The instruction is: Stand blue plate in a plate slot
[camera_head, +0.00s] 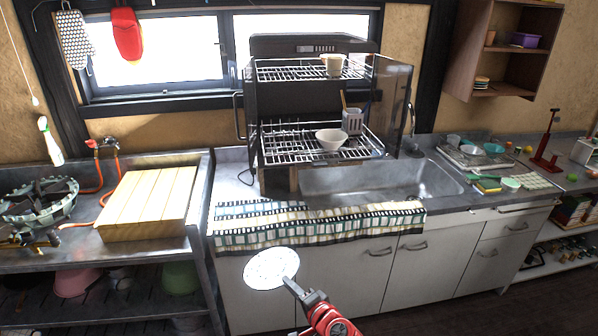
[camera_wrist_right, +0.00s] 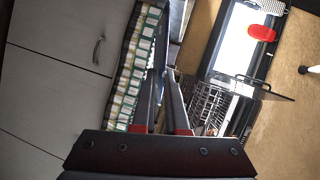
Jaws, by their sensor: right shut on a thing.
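A round plate (camera_head: 271,268) with small specks looks nearly white in the head view; I cannot make out a clear blue. My right gripper (camera_head: 290,284) is shut on its right edge and holds it tilted in front of the sink cabinet, below the counter edge. In the wrist view the plate (camera_wrist_right: 158,82) shows as a thin edge between the fingers of the right gripper (camera_wrist_right: 166,85). The two-tier dish dryer (camera_head: 285,99) stands open behind the sink. Its lower wire rack (camera_head: 285,144) has wire slots, but single plate slots are too small to tell. My left gripper is not in view.
A white bowl (camera_head: 331,139) and a grey cutlery holder (camera_head: 352,121) occupy the lower rack's right part. A cup (camera_head: 333,65) stands on the upper rack. A checked cloth (camera_head: 300,226) hangs over the counter's front edge before the sink (camera_head: 430,180). The lower rack's left part looks free.

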